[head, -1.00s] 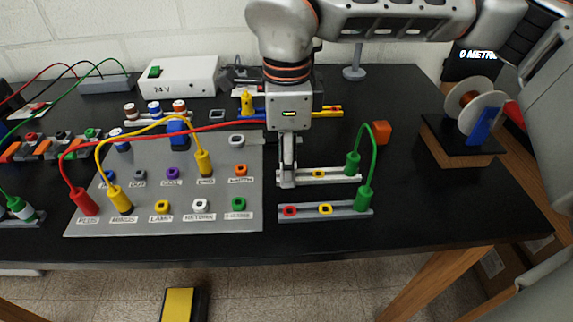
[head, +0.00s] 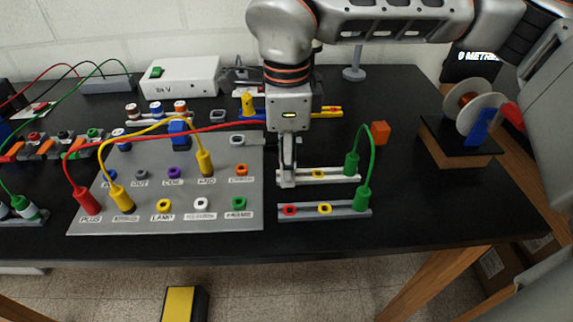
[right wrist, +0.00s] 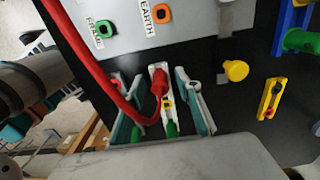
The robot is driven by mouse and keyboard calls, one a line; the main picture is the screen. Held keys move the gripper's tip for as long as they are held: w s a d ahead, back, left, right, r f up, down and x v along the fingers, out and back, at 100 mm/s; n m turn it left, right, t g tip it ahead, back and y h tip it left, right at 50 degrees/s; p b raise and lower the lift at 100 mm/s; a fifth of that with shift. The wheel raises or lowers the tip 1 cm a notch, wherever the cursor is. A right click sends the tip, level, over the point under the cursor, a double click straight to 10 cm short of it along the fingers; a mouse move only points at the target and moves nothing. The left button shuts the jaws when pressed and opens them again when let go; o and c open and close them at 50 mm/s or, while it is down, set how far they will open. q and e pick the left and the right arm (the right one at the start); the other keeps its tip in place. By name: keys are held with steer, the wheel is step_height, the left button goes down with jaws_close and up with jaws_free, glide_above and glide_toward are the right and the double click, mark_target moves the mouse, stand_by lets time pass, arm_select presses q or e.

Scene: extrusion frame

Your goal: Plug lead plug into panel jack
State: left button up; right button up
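My right gripper (head: 287,183) points down at the left end of a white jack strip (head: 325,175). In the right wrist view its two teal-lined fingers (right wrist: 164,108) stand apart, on either side of the red plug (right wrist: 160,82) and the strip. The plug is at the strip's end, and gaps show beside it; how deep it sits I cannot tell. Its red lead (head: 215,129) runs left to another red plug (head: 86,201) standing at the PLUS label of the grey panel (head: 150,224). Open panel jacks include yellow (head: 164,204), white (head: 201,204) and green (head: 239,203). My left gripper is not in view.
A grey strip (head: 338,213) lies in front of the white one. A green lead (head: 372,127) arches between their right ends. A yellow lead (head: 152,124) arches over the panel. An orange cube (head: 380,132) and a spool stand (head: 455,150) are right; bare table lies between.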

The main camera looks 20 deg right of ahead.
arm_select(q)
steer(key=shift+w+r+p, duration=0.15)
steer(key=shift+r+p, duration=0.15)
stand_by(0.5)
arm_select(e)
jaws_close()
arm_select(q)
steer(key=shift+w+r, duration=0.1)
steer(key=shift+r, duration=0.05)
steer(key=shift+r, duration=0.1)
arm_select(e)
steer(key=shift+r, duration=0.1)
steer(key=shift+r+p, duration=1.85)
steer(key=shift+r, duration=1.1)
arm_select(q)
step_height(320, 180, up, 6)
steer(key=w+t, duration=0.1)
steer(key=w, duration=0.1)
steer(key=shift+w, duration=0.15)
arm_select(e)
steer(key=shift+f, duration=0.1)
